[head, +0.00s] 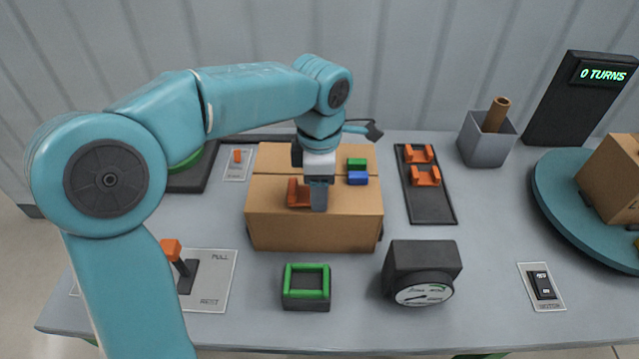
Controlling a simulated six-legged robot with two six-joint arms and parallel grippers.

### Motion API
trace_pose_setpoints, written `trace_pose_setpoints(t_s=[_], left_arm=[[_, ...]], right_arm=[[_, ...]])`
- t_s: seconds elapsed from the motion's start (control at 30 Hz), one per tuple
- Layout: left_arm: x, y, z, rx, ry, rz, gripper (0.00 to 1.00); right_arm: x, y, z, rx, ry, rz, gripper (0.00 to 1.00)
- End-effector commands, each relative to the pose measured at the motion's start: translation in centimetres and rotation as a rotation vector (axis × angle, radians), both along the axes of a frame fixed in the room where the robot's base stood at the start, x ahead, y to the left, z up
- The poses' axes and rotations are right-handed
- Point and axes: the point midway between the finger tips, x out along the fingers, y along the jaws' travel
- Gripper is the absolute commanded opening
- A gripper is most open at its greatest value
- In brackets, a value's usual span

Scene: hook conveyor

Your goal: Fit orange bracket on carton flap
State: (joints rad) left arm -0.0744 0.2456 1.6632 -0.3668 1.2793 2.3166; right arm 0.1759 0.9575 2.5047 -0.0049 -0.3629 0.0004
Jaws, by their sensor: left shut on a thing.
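A brown carton (280,228) sits in the middle of the table, its top flaps closed with a seam across. My left gripper (318,200) points down over the carton's top, near the front edge. It is shut on an orange bracket (297,193), which shows just left of the fingers. The fingers hide part of the bracket, and I cannot tell whether it touches the flap. Two more orange brackets (419,153) (426,176) lie in a dark tray (433,208) right of the carton. My right gripper is not in view.
A green block (357,163) and a blue block (358,178) are on the carton top. In front stand a green-rimmed box (306,287) and a dark gauge (422,270). A lever panel (214,278) is at left. A turntable (570,220) bears another carton (612,180) at right.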

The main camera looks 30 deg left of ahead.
Motion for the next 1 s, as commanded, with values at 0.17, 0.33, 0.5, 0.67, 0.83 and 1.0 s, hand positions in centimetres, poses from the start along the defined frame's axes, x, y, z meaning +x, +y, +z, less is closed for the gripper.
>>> trace_pose_setpoints(t_s=[0.17, 0.33, 0.5, 0.67, 0.83, 1.0], left_arm=[[0.06, -0.07, -0.22, 0.0, 0.0, 0.0, 0.25], [0.07, -0.06, -0.21, 0.0, 0.0, 0.0, 0.25], [0.07, -0.06, -0.21, 0.0, 0.0, 0.0, 0.25], [0.07, -0.06, -0.42, 0.0, 0.0, 0.0, 0.25], [0.07, -0.06, -0.4, 0.0, 0.0, 0.0, 0.25], [0.07, -0.06, -0.4, 0.0, 0.0, 0.0, 0.84]], right_arm=[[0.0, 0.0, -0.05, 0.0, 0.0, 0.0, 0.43], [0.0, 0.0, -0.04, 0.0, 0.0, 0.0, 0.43], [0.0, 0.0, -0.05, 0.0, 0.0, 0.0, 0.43], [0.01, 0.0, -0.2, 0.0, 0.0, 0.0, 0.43], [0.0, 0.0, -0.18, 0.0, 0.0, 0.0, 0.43], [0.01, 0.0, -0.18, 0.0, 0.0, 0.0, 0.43]])
